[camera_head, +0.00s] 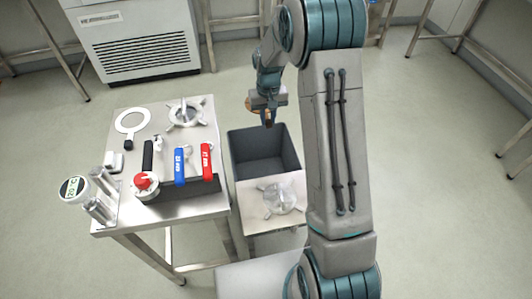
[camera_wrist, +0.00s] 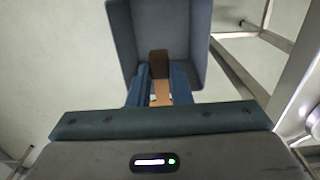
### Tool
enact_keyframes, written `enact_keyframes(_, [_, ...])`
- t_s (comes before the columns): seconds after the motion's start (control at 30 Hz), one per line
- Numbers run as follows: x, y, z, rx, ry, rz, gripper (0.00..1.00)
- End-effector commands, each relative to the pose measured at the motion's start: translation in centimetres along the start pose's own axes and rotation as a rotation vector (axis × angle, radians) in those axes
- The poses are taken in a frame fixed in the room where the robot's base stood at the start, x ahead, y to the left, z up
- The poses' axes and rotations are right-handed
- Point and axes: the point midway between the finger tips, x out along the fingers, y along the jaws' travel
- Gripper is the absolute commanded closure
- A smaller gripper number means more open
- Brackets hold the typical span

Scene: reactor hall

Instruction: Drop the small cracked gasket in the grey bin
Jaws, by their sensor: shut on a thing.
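My gripper (camera_head: 268,118) hangs at the end of my arm, over the back edge of the grey bin (camera_head: 262,168). It is shut on a small brown thing, seen nearly edge-on, which I take to be the gasket (camera_wrist: 159,65). In the wrist view the gasket sits between the two blue fingers, with the open bin (camera_wrist: 201,30) beyond and below it. The gasket is above the bin and apart from its floor. Any crack is too small to make out. The part of the bin that shows looks empty.
A pale handwheel (camera_head: 280,196) lies on the low stand before the bin. Floor at right is clear.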

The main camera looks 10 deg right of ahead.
Motion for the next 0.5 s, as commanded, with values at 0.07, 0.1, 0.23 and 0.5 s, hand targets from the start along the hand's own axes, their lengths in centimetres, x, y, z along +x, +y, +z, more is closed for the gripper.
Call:
enact_keyframes(0.07, [3.7, 0.0, 0.0, 0.000, -0.001, 0.000, 1.00])
enact_keyframes(0.1, [4.8, 0.0, 0.0, 0.000, -0.002, 0.000, 1.00])
enact_keyframes(0.23, [8.6, 0.0, 0.1, 0.000, -0.002, 0.000, 1.00])
enact_keyframes(0.5, [15.4, 0.0, 0.1, 0.000, -0.002, 0.000, 1.00])
